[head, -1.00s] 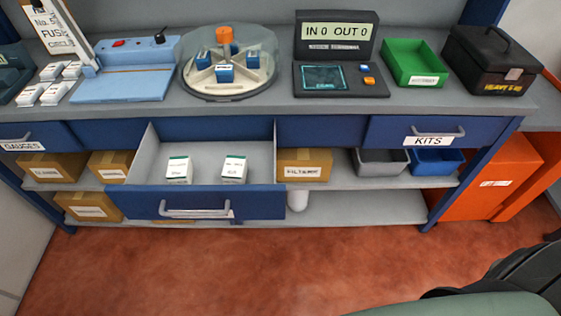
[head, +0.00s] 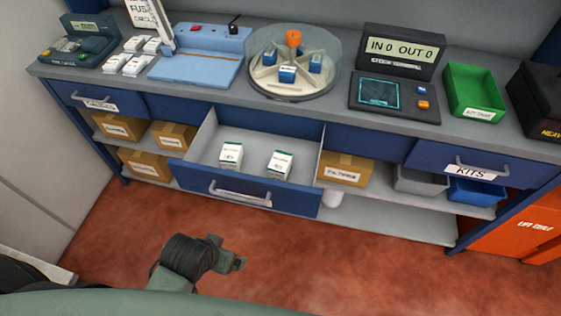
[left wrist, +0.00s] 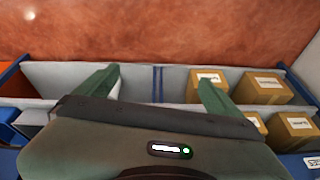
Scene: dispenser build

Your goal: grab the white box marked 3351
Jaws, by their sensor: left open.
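Two small white boxes with green-edged tops stand in the open drawer (head: 238,187) under the counter, a left one (head: 231,155) and a right one (head: 280,163). Their printed marks are too small to read, so I cannot tell which is 3351. My left gripper (head: 238,262) is low over the red floor, in front of the drawer and well apart from both boxes. In the left wrist view its two green fingers (left wrist: 156,85) are spread with nothing between them. The white boxes do not show in that view. My right gripper is not in view.
The counter holds a domed carousel (head: 293,62), a stock terminal (head: 396,73), a green tray (head: 473,92) and several white boxes (head: 131,57). Cardboard boxes (head: 344,169) and bins (head: 420,179) fill shelf spots beside the drawer. The floor in front is clear.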

